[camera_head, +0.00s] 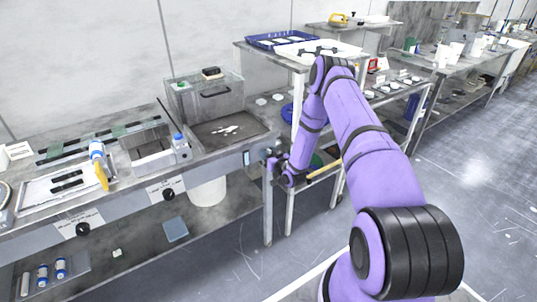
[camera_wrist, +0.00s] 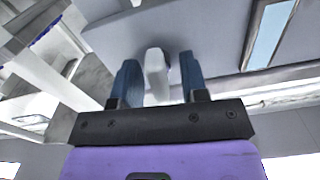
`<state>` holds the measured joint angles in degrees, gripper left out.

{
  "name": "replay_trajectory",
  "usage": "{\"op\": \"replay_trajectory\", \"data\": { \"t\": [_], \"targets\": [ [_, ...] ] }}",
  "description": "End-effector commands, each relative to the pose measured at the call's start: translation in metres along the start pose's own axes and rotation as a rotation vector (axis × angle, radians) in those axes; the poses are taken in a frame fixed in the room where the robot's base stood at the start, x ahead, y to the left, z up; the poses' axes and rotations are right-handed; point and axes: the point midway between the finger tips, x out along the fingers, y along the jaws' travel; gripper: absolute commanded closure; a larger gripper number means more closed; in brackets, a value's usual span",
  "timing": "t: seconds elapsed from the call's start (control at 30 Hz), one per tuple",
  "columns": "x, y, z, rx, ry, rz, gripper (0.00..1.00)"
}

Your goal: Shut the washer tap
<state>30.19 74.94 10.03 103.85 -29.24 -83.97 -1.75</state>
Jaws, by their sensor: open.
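A small white lever, which looks like the tap handle (camera_wrist: 156,75), shows in the wrist view against a grey panel. My gripper (camera_wrist: 160,80) is open, with its two blue-grey fingers on either side of the lever. Gaps show between the lever and both fingers, the wider one on the right. In the head view my gripper (camera_head: 272,160) is at the front right corner of the grey bench, below the top's edge. There the lever is too small and covered to make out, and its exact turn cannot be told.
A light blue strip (camera_wrist: 270,34) lies on the panel to the right of the lever. The bench (camera_head: 120,213) carries a grey tank (camera_head: 205,100) and polishing gear. A white bucket (camera_head: 208,191) stands below. A shelf table with trays (camera_head: 318,50) stands close behind my arm.

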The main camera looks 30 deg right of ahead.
Motion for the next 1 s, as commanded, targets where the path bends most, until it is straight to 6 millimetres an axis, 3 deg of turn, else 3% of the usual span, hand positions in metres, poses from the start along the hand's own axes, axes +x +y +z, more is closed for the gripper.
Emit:
{"op": "replay_trajectory", "data": {
  "t": [0.07,0.23,0.67,1.0],
  "targets": [
    [-0.0001,0.0001,0.0,0.0,0.0,0.0,0.62],
    [-0.0003,0.0002,-0.0001,0.0,0.0,0.0,1.0],
    [-0.0006,0.0012,-0.0002,0.059,0.001,0.002,1.0],
    [-0.0009,0.0029,0.0003,0.309,0.001,0.003,1.0]
  ]
}}
